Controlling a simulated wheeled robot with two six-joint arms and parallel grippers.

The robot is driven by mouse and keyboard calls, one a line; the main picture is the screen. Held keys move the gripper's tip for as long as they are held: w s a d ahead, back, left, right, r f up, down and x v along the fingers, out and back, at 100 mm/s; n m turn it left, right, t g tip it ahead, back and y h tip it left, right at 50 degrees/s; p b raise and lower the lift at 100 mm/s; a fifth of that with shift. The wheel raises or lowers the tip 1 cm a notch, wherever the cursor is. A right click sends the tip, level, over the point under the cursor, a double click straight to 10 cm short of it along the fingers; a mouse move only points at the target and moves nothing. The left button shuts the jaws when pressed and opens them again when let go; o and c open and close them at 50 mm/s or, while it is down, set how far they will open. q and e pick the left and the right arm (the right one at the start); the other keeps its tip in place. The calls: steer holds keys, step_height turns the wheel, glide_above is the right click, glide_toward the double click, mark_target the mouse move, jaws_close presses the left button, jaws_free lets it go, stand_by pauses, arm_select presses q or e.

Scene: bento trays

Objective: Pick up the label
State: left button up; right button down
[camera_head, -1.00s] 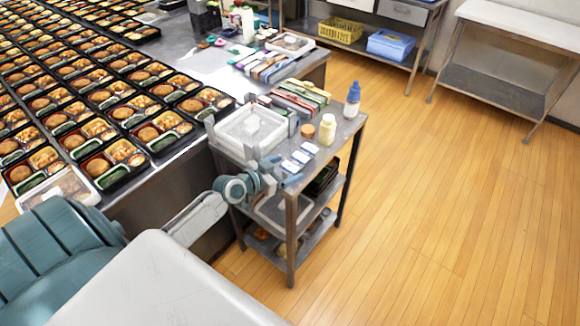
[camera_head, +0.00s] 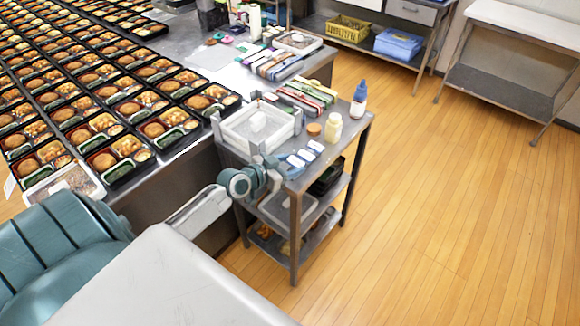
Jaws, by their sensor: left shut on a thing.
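My left gripper (camera_head: 276,165) is at the cart's front edge, just left of this row. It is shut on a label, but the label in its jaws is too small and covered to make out. My right gripper is not in view.
A white tray (camera_head: 231,137) holding a white item stands left of the labels. A round brown lid (camera_head: 314,130), a cream bottle (camera_head: 333,128) and a blue-capped bottle (camera_head: 359,100) stand behind them. Bento trays (camera_head: 122,170) fill the table at left. The wooden floor (camera_head: 450,200) is clear.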

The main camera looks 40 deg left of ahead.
arm_select(q)
step_height(320, 180, up, 2)
steer(key=shift+r, duration=0.25)
steer(key=s+r+p, duration=0.1)
steer(key=s+p, duration=0.4)
steer(key=s, duration=1)
steer(key=shift+r, duration=0.3)
steer(key=shift+s+d+f, duration=0.1)
steer(key=shift+s, duration=0.45)
steer(key=w+d+r+n+y+b, duration=0.1)
steer(key=w+d+r+b, duration=0.1)
steer(key=w+d, duration=0.2)
steer(key=w+d+r+n+y+b, duration=0.1)
steer(key=w+d+r+b, duration=0.2)
steer(key=w+d, duration=0.2)
steer(key=w+d+r+n+y+b, duration=0.1)
steer(key=w+d+r+y+b, duration=0.1)
steer(key=d, duration=0.5)
steer(key=shift+w+r+t+b, duration=0.15)
steer(key=shift+w+r+b, duration=0.15)
steer(key=shift+w, duration=0.4)
steer(key=shift+w+r+t+b, duration=0.2)
steer(key=shift+w+r, duration=0.1)
steer(key=shift+w, duration=0.4)
steer(key=shift+f, duration=0.1)
